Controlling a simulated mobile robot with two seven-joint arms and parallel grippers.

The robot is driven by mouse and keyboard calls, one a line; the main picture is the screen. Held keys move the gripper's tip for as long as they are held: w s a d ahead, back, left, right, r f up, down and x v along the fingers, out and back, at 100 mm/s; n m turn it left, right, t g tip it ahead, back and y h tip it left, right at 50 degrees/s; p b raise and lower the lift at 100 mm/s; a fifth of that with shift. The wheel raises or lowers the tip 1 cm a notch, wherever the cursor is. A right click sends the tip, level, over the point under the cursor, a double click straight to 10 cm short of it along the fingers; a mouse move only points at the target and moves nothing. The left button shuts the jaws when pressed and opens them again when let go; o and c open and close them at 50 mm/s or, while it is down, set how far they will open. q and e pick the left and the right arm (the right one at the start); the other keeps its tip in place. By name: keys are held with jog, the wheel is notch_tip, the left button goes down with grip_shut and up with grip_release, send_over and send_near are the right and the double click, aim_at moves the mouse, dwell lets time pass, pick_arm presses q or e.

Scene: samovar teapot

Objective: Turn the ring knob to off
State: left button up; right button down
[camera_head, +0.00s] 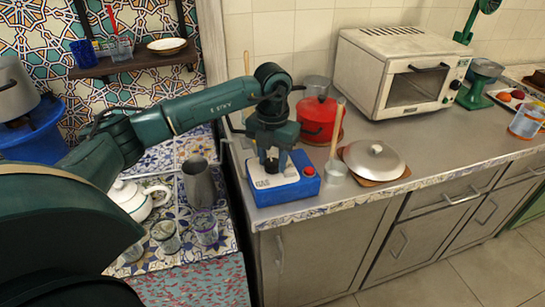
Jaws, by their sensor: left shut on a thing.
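The blue box-shaped appliance (297,187) sits at the left front corner of the grey counter. It has a pale top plate and a small red button (309,171). My left gripper (271,162) comes down onto its top from above. It is shut on the dark ring knob (271,166), which shows only in part between the fingers. The knob's exact setting is too small and too covered to read. My right gripper is not in view.
A red pot (318,118) stands just behind the appliance. A glass with a wooden spoon (336,172) and a lidded pan (374,160) are to its right. A white toaster oven (400,75) stands behind. A metal pitcher (199,184) and white teapot (130,199) stand on the left.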

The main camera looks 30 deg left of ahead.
aim_at(273, 162)
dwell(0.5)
pick_arm(q)
jog(key=o, duration=1)
notch_tip(273, 162, up, 13)
jog(key=shift+r+b, duration=0.15)
jog(key=shift+b, duration=0.2)
